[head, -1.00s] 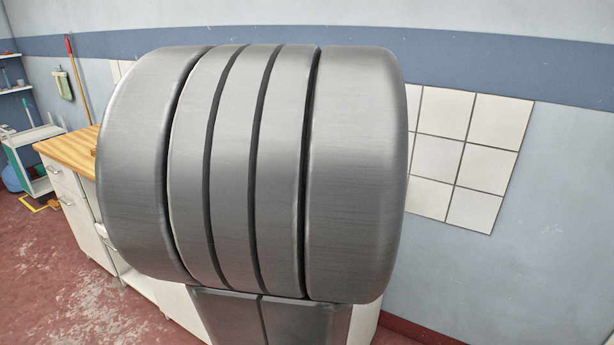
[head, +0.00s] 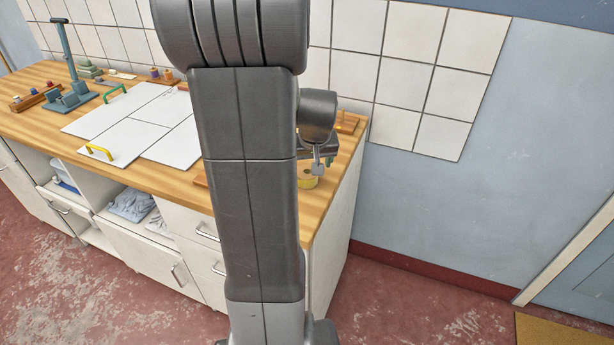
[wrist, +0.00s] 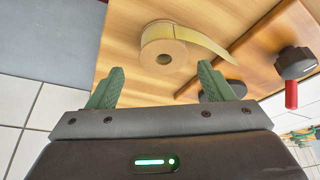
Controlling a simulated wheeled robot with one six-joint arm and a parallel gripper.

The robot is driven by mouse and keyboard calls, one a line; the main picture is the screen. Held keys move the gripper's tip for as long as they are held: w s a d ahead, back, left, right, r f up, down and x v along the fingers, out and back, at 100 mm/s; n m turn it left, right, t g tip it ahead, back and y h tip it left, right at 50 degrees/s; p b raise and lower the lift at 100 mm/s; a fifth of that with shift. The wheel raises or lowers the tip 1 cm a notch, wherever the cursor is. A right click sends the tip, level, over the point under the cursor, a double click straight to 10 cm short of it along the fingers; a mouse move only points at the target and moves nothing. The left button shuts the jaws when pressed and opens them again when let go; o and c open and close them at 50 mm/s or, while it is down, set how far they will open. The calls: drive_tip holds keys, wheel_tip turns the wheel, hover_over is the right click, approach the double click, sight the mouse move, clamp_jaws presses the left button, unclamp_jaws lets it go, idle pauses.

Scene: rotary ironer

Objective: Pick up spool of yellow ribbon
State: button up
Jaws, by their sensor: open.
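The spool of yellow ribbon (wrist: 165,48) lies on the wooden counter in the wrist view, with a loose end of ribbon trailing to the right. Its round end with a dark centre hole faces the camera. My gripper (wrist: 163,82) is open, with two green fingers spread apart. The spool is beyond the fingertips and roughly between them in the picture, with nothing held. In the head view a small part of the yellow spool (head: 307,181) shows below my gripper (head: 320,160), near the counter's right end. My arm hides much of that area.
The wooden counter (head: 185,187) carries white panels (head: 125,130) with green and yellow handles. A blue-grey stand (head: 72,95) is at the left. In the wrist view, a wooden strip (wrist: 240,45) and a dark knob with red handle (wrist: 292,75) are right of the spool. A tiled wall stands behind.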

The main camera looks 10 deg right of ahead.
drive_tip(key=shift+a+p+x, duration=0.1)
drive_tip(key=shift+p+x, duration=0.1)
drive_tip(key=shift+x, duration=1.2)
drive_tip(key=shift+a+p+x, duration=0.15)
drive_tip(key=shift+p+x, duration=0.05)
drive_tip(key=shift+x, duration=1.2)
drive_tip(key=shift+w, duration=0.1)
drive_tip(key=shift+c, duration=0.4)
drive_tip(key=c, duration=1)
